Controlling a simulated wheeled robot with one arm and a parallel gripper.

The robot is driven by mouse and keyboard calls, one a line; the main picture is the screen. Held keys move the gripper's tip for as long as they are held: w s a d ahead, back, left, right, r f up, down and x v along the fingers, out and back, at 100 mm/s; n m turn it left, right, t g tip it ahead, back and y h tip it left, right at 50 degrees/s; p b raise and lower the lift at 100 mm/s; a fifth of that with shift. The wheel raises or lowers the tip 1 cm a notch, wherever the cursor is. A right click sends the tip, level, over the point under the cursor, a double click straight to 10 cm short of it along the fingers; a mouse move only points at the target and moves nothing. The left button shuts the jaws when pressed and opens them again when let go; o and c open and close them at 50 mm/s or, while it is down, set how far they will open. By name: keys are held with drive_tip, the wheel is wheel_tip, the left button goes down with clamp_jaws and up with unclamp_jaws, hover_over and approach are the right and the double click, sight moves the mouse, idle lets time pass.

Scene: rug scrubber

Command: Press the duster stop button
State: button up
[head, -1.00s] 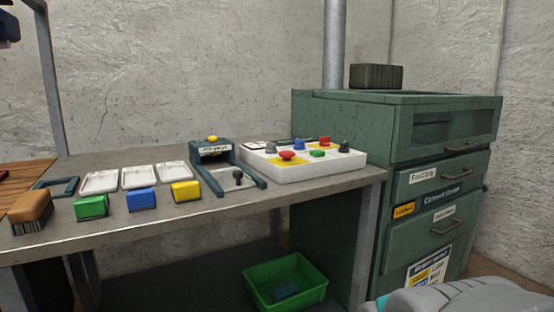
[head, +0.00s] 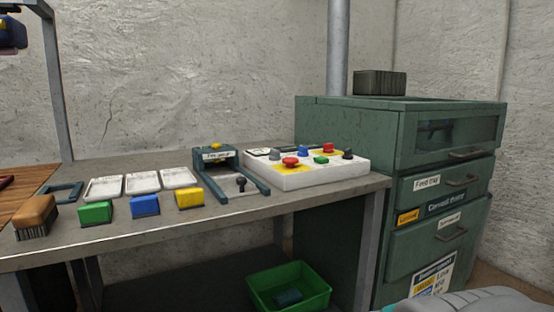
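A white control panel (head: 305,174) lies on the grey workbench, near its right end. It carries a red mushroom button (head: 290,161) on a yellow patch, a flatter red button (head: 328,148), a green button (head: 321,160), a blue knob (head: 303,151) and dark knobs (head: 348,154). I cannot read any label that tells which one is the duster stop button. A grey rounded part, which seems to be my arm, shows at the lower right corner. My gripper's fingers are not in view.
The workbench (head: 120,235) also holds a dark green device (head: 216,158) with a yellow button, white trays (head: 142,182), green, blue and yellow blocks and a brush (head: 36,212). A green cabinet (head: 400,135) stands right. A green bin (head: 290,290) is below.

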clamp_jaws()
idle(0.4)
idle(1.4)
